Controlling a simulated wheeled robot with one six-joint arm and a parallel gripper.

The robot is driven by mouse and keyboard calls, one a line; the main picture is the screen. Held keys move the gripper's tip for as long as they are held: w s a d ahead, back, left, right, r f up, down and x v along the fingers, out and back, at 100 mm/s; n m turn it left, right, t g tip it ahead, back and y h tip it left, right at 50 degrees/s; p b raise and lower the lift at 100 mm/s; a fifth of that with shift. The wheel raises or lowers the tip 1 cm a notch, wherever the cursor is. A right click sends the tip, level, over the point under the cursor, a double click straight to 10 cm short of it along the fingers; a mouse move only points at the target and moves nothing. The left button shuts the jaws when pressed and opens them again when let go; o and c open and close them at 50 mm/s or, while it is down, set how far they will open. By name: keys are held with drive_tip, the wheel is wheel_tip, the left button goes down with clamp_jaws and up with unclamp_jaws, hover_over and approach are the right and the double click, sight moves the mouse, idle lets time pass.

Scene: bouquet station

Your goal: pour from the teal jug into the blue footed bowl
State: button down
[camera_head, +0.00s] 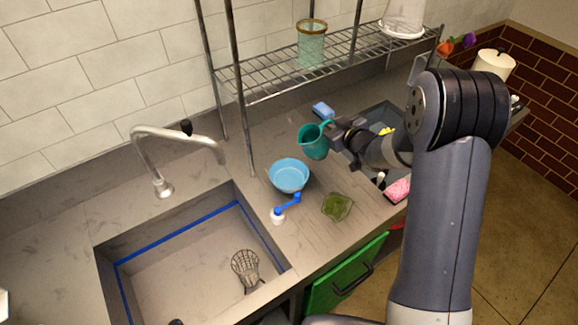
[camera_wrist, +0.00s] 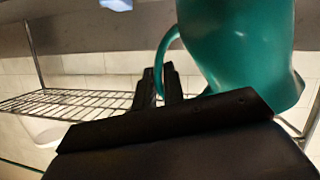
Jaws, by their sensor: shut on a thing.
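The teal jug (camera_head: 314,142) is held by my gripper (camera_head: 334,132) above the counter, behind and to the right of the blue footed bowl (camera_head: 289,174). In the wrist view the jug (camera_wrist: 232,50) fills the upper right, and my gripper (camera_wrist: 162,82) is shut on its handle. The jug looks roughly upright in the head view. The blue bowl stands on the counter right of the large sink and is apart from the jug. Its foot is hidden, and the bowl is out of the wrist view. What is inside the jug cannot be seen.
A blue and white pump or tap piece (camera_head: 283,211) and a green glass dish (camera_head: 337,206) stand close in front of the bowl. A wire shelf (camera_head: 285,75) with a glass jar (camera_head: 311,45) is above and behind. A blue sponge (camera_head: 323,110) lies behind the jug.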

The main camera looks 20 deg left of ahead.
drive_tip(key=shift+w+d+f+m+g+y+p, duration=0.25)
drive_tip(key=shift+w+f+m+g+p, duration=0.2)
drive_tip(key=shift+f+m, duration=0.3)
drive_tip(key=shift+w+d+f+m+g+y+p, duration=0.1)
drive_tip(key=shift+w+f+m+g+y+p, duration=0.25)
drive_tip(key=shift+f+m+g, duration=0.35)
drive_tip(key=shift+w, duration=0.1)
